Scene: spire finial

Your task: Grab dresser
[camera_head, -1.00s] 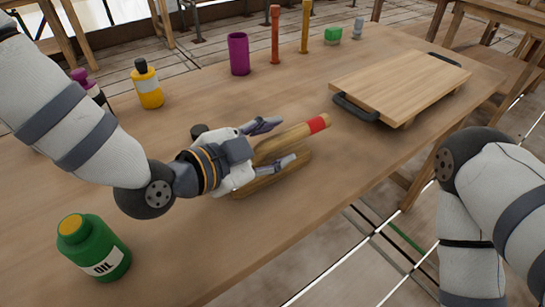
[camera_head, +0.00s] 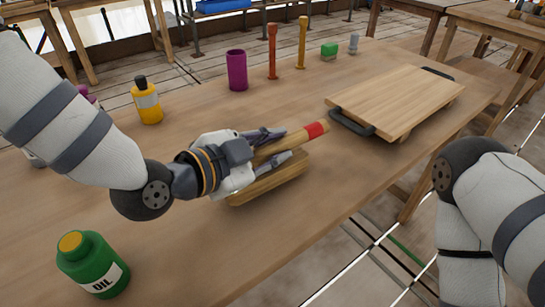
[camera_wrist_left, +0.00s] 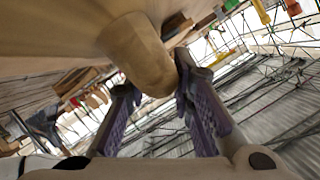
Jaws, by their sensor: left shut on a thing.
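The dresser is a pale wooden tool on the workbench. Its round handle (camera_head: 294,138) has a red band near the far end, and a thicker wooden body (camera_head: 268,184) lies below and beside it. My left gripper (camera_head: 282,146) is shut on the handle, with one finger on each side. In the left wrist view, a rounded wooden part of the dresser (camera_wrist_left: 140,55) shows between the two purple-padded fingers. The dresser appears to rest on the bench. My right arm shows at the right edge, but its gripper is out of view.
A wooden board with dark handles (camera_head: 395,103) lies to the right. A green oil bottle (camera_head: 93,264) stands at front left, a yellow bottle (camera_head: 147,103) behind.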

